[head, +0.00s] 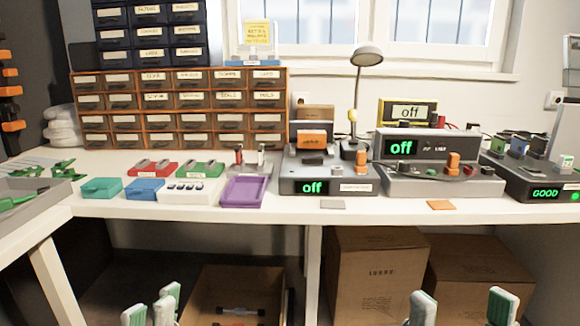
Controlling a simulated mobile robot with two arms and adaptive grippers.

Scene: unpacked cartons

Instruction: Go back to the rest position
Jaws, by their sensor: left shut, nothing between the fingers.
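My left gripper (151,308) shows at the bottom left, only its pale green-grey fingertips in view. Its fingers are close together with nothing held. My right gripper (463,307) shows at the bottom right, with its two fingertips wide apart and nothing between them. Both grippers are low in the picture, below the white workbench (400,208) and apart from the things on it. The rest of both arms is out of view.
On the bench are a purple tray (243,191), teal (101,188) and blue (145,189) boxes, and devices with "off" displays (312,187). Drawer cabinets (180,105) stand behind. Below are an open carton (235,290) and closed cartons (375,275). The bench's front edge bounds the space.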

